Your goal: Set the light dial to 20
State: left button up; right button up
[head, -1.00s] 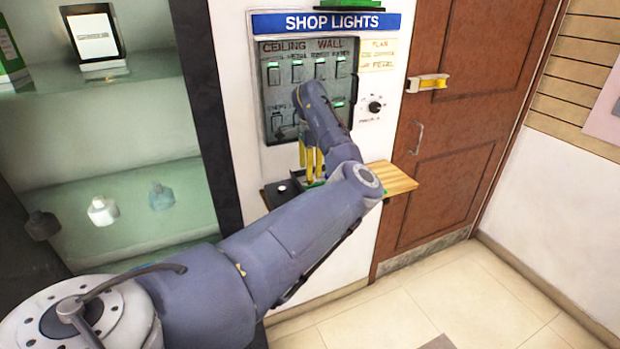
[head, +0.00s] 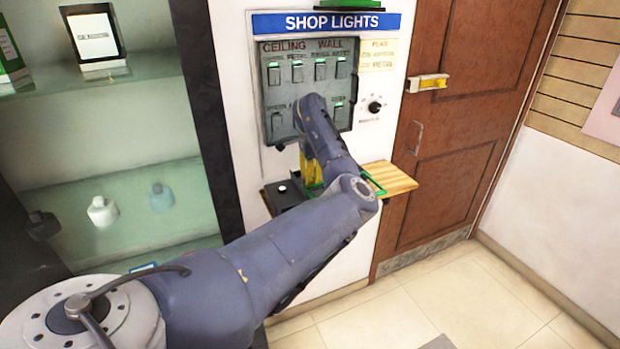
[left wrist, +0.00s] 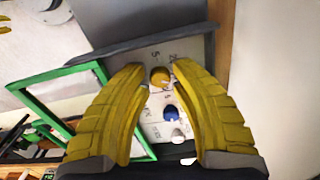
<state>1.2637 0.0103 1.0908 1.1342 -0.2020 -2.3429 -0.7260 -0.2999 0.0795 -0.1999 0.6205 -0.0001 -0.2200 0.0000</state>
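A black light dial (head: 375,107) with marks around it sits on the white wall, right of the switch panel; its setting is too small to read. My left gripper (head: 312,170) points down below the switch panel, left of and lower than this dial. In the left wrist view its yellow fingers (left wrist: 160,72) are apart. Between and beyond them shows a pale plate (left wrist: 150,55) with printed numbers, a yellow knob (left wrist: 159,77), a blue knob (left wrist: 171,112) and a white knob (left wrist: 178,136). I cannot tell whether a fingertip touches the yellow knob. The right gripper is not in view.
The grey switch panel (head: 290,90) hangs under the SHOP LIGHTS sign (head: 330,23). Below are a wooden shelf (head: 398,179) and a black box (head: 283,193). A green frame (left wrist: 38,105) is left of the fingers. A door (head: 455,140) stands right; glass shelves (head: 120,235) left.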

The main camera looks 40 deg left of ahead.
pick_arm(q)
grip_shut()
jog(key=n, duration=1.1)
jog(key=shift+n, duration=0.3)
dwell(0.6)
jog(key=o, duration=0.5)
grip_release()
jog(key=shift+a, duration=0.1)
